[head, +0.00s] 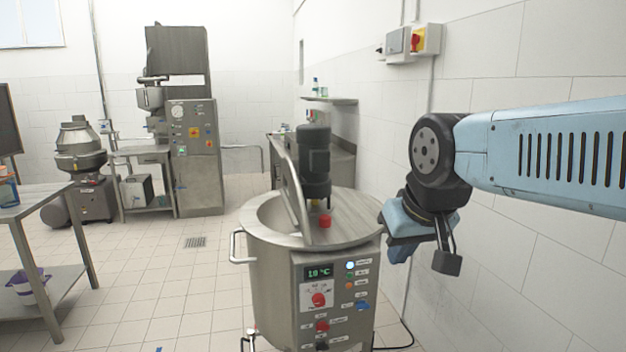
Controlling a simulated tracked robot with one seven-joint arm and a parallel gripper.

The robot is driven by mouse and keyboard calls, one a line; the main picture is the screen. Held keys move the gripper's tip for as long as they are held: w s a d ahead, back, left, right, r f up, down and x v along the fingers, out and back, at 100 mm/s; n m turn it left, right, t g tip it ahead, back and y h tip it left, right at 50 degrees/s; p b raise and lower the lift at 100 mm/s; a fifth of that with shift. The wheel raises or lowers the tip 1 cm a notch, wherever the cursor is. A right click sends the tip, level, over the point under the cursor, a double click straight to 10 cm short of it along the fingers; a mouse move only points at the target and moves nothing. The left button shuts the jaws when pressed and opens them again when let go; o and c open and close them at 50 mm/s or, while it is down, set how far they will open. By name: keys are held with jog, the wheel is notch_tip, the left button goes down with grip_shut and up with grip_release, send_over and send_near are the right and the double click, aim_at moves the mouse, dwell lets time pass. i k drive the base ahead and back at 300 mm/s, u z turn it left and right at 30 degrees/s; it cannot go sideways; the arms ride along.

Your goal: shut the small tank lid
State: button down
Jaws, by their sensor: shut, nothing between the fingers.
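The steel tank (268,270) stands in the middle of the head view, with a control panel on its front. Its lid (291,185) is open: a hinged panel seen nearly edge-on, raised and leaning over the opening on the left. The fixed right part of the tank top (345,220) is closed and flat. My gripper (447,262) hangs to the right of the tank, beyond the rim and apart from the lid. It is shut and empty.
A dark motor (314,165) rises from the tank top beside the lid. A red knob (325,221) sits by it. A handle (236,246) sticks out on the left. The tiled wall (540,260) is close on the right. Floor left of the tank is clear up to a steel table (35,203).

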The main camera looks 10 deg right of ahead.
aim_at(292, 197)
jog(key=u, duration=0.2)
jog(key=i, duration=0.85)
jog(key=z, duration=0.1)
